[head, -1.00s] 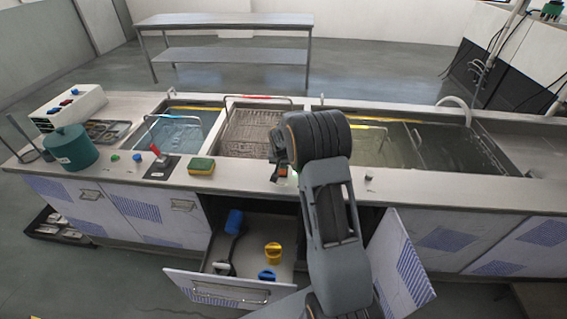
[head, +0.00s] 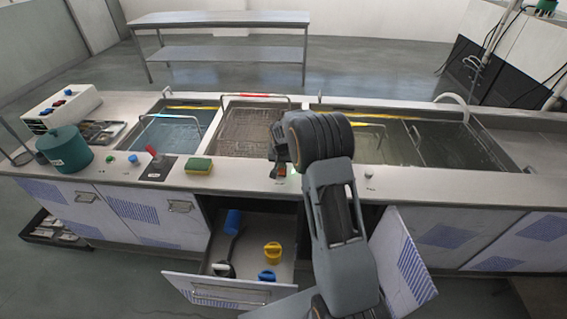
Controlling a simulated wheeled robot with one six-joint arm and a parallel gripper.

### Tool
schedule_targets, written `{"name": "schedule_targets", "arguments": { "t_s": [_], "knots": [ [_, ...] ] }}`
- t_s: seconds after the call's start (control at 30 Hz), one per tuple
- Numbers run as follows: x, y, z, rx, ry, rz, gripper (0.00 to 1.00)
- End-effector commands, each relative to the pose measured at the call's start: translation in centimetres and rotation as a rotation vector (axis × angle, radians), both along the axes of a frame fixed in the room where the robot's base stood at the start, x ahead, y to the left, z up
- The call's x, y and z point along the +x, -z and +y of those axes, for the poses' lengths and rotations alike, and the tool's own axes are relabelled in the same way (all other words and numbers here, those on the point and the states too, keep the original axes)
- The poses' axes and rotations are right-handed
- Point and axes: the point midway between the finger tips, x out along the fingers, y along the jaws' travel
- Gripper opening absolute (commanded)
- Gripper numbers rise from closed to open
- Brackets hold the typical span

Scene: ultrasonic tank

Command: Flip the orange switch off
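A small orange switch (head: 281,171), with a green spot beside it, is on the steel counter's front ledge, just in front of the second tank. My gripper (head: 279,160) is right above and behind the switch, at the end of my bent arm. Its fingers are dark, small and partly hidden by the wrist, so I cannot tell whether they are open or shut, or whether they touch the switch. The switch's exact tilt is too small to read.
A green and yellow sponge (head: 199,166), a red lever (head: 151,151), a blue knob (head: 133,159) and a teal pot (head: 65,150) stand left along the counter (head: 230,178). Below, a drawer (head: 225,290) is pulled out and a cabinet door (head: 403,262) hangs open.

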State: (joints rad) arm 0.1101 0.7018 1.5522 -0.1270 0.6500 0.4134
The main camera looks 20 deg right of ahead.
Motion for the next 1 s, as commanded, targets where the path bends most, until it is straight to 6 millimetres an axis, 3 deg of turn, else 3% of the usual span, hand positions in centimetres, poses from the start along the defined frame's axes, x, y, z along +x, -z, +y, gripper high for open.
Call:
{"name": "schedule_targets", "arguments": {
  "t_s": [0.03,0.63,0.77,1.0],
  "knots": [
    [-0.7,0.9,0.3,0.005,0.000,0.023,0.00],
    [-1.7,0.7,0.6,0.005,0.003,0.026,0.00],
    [-1.7,-0.6,0.6,0.004,0.003,0.022,0.00],
    [-2.2,-5.0,1.0,0.003,0.002,0.010,0.00]
  ]
}}
